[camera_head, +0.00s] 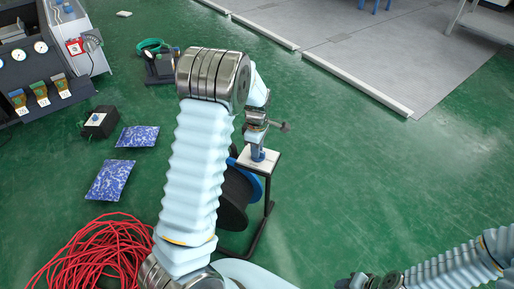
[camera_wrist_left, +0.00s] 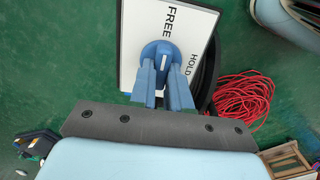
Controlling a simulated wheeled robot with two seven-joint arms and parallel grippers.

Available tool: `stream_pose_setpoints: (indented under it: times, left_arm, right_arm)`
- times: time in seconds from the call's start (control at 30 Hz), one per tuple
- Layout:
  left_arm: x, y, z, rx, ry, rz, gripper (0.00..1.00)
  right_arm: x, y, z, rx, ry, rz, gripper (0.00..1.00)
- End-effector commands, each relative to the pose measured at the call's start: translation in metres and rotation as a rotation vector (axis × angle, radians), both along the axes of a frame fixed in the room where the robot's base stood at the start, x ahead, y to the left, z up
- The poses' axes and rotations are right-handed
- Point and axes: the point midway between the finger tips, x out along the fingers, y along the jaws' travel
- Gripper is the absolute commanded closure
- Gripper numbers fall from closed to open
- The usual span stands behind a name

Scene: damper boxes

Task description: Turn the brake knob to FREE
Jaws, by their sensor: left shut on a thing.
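The blue brake knob (camera_wrist_left: 161,54) sits on a white plate (camera_wrist_left: 133,40) marked FREE and HOLD in the left wrist view. A short white mark on the knob's face points roughly up the picture, towards the FREE side. My left gripper (camera_wrist_left: 163,80) is shut on the knob, one blue finger on each side. In the head view the white plate (camera_head: 270,160) tops a dark stand, and my left gripper (camera_head: 257,137) comes down onto the knob from above. My right arm shows at the lower right, but its gripper cannot be made out.
A dark reel (camera_head: 234,196) stands beside the stand. Red cable (camera_head: 100,252) lies coiled on the green floor to the left. Floor right of the stand is clear.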

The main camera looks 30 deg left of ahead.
Motion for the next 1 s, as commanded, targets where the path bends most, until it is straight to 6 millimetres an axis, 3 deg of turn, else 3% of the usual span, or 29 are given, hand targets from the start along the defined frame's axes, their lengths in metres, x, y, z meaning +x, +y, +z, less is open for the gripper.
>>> stream_pose_setpoints:
  times: [0.23, 0.27, 0.43, 0.77, 0.87, 1.0]
  left_arm:
    - [0.0, 0.0, 0.0, 0.0, -0.002, 0.003, 1.0]
    - [0.0, 0.0, 0.0, 0.0, -0.002, 0.003, 0.82]
    - [0.0, 0.0, 0.0, 0.0, -0.001, 0.002, 0.57]
    - [0.0, 0.0, 0.004, -0.001, -0.001, 0.0, 0.57]
    - [0.001, -0.001, 0.018, 0.0, -0.005, -0.001, 0.57]
    - [0.002, 0.0, 0.05, 0.0, -0.007, -0.002, 0.57]
  right_arm:
    - [0.0, 0.0, 0.0, 0.0, 0.0, 0.0, 0.57]
    - [0.0, 0.0, 0.0, 0.0, 0.0, 0.0, 0.57]
    - [0.0, 0.0, 0.0, 0.0, 0.0, 0.0, 0.57]
    - [0.0, 0.0, 0.0, 0.0, 0.0, 0.0, 0.57]
    - [0.0, 0.0, 0.002, 0.0, 0.0, 0.0, 0.57]
    - [0.0, 0.0, 0.004, 0.0, 0.0, 0.0, 0.57]
